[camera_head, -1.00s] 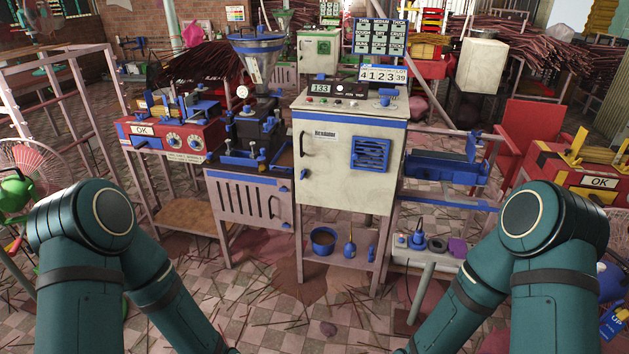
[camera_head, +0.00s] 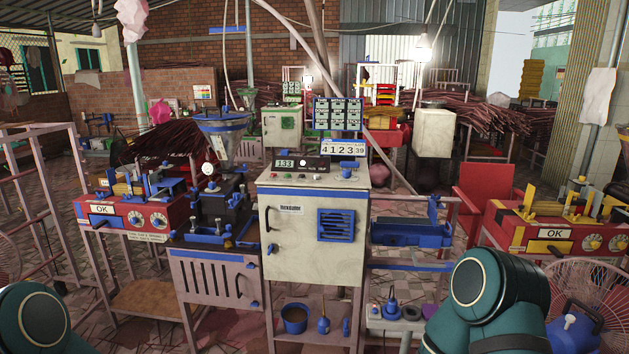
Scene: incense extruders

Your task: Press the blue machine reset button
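The blue-trimmed cream machine (camera_head: 300,240) stands in the middle of the view, with a blue vent on its front. On its top are a dark box with a lit display reading 133 (camera_head: 285,163), a row of small coloured buttons (camera_head: 313,177) along the front edge, and a blue fitting (camera_head: 348,164) at the right. The buttons are too small to tell which one is the reset button. Both my grippers are out of view; only upper parts of my arms show at the bottom left and bottom right, apart from the machine.
A red machine marked OK (camera_head: 128,216) stands on the left, and a red and yellow one (camera_head: 545,240) on the right. A hopper (camera_head: 222,135) rises left of the blue-trimmed machine. A red chair (camera_head: 483,200) and a fan (camera_head: 590,285) are to the right.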

